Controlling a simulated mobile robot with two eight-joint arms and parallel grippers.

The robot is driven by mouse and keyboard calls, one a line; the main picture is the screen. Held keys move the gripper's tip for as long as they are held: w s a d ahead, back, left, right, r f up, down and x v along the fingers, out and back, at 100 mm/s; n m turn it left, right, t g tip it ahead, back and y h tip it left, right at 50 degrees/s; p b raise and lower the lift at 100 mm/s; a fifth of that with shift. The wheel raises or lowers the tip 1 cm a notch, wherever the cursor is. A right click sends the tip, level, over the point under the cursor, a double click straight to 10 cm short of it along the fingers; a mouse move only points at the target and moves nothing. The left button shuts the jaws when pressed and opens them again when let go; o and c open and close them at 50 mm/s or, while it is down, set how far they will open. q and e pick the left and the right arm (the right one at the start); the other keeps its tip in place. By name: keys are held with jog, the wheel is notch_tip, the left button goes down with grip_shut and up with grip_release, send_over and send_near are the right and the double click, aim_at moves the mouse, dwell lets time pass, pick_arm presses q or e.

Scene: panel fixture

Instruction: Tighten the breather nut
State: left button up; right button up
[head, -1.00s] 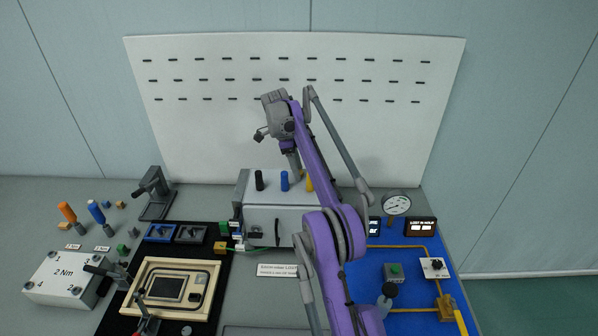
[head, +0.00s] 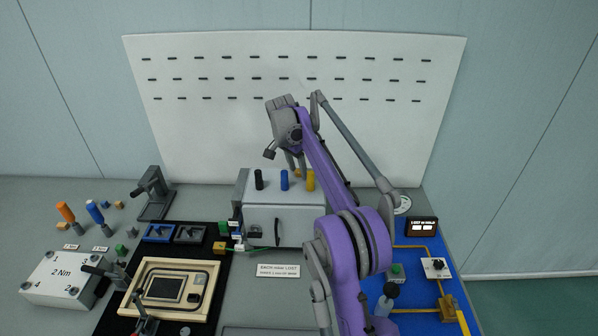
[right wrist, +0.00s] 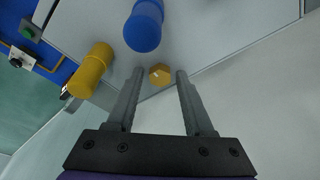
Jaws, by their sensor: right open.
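In the right wrist view a small yellow-orange hexagonal nut (right wrist: 160,75), which looks like the breather nut, sits on the light grey top of the box. My right gripper (right wrist: 160,73) is open, its two fingers on either side of the nut in that view, with clear gaps; I cannot tell the height gap. In the head view my right gripper (head: 294,166) is over the back of the grey box (head: 285,222), behind the blue and yellow cylinders. The nut is hard to make out there. My left gripper is not in view.
Black, blue (head: 284,180) and yellow (head: 310,180) cylinders stand along the box top, close in front of the gripper. The blue (right wrist: 143,27) and yellow (right wrist: 94,70) ones also show in the right wrist view. A white pegboard (head: 210,130) stands behind.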

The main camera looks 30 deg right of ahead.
jog(key=n+t, duration=0.1)
jog(key=n, duration=0.3)
jog(key=shift+s+d+y, duration=0.1)
jog(key=shift+s+y, duration=0.05)
jog(key=shift+y, duration=0.15)
jog(key=n+y, duration=0.1)
jog(key=n, duration=0.5)
jog(key=shift+d+n+t, duration=0.15)
jog(key=shift+n+t, duration=0.15)
jog(key=shift+t, duration=0.1)
grip_shut()
jog(key=shift+r+m, duration=0.1)
jog(key=shift+m, duration=1)
jog(key=shift+m+h, duration=0.3)
jog(key=shift+m, duration=0.3)
